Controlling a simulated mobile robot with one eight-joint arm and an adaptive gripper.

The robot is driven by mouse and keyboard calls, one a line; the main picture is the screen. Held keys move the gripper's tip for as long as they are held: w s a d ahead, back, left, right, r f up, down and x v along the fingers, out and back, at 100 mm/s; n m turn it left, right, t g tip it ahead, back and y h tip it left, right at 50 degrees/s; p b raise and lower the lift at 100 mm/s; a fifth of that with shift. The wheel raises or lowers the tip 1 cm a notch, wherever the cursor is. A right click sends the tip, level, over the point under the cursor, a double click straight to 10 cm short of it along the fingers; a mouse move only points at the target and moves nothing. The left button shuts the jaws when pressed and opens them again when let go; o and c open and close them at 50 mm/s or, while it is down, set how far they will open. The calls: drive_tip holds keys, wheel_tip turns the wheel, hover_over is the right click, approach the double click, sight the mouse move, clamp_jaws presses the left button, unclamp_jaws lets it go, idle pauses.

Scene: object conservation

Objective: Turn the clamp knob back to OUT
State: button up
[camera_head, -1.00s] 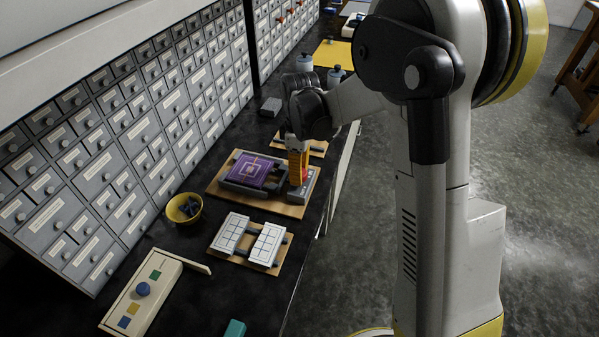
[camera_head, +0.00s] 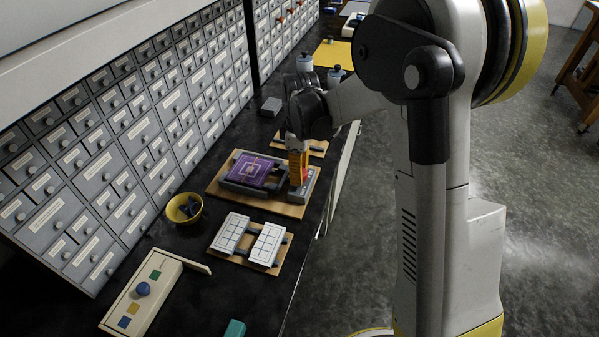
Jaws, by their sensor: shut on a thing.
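The clamp fixture is a wooden board (camera_head: 284,209) on the dark bench, with a purple patterned tile (camera_head: 249,170) held in a grey frame. A grey clamp block (camera_head: 302,190) with small markings stands at the board's right side. My gripper (camera_head: 298,177), with orange and yellow fingers, points down at this block. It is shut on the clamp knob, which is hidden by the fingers. The OUT mark and the knob's angle are too small or covered to read.
A board with two white gridded panels (camera_head: 264,244) lies in front of the fixture. A yellow bowl (camera_head: 172,211) with dark pieces and a cream box (camera_head: 150,297) are at left. Another wooden board (camera_head: 318,147) lies just behind my gripper. Grey drawers (camera_head: 110,165) line the back.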

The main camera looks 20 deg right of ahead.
drive_tip(key=shift+a, duration=0.1)
drive_tip(key=o, duration=1.2)
drive_tip(key=r, duration=1.2)
drive_tip(key=shift+w, duration=0.2)
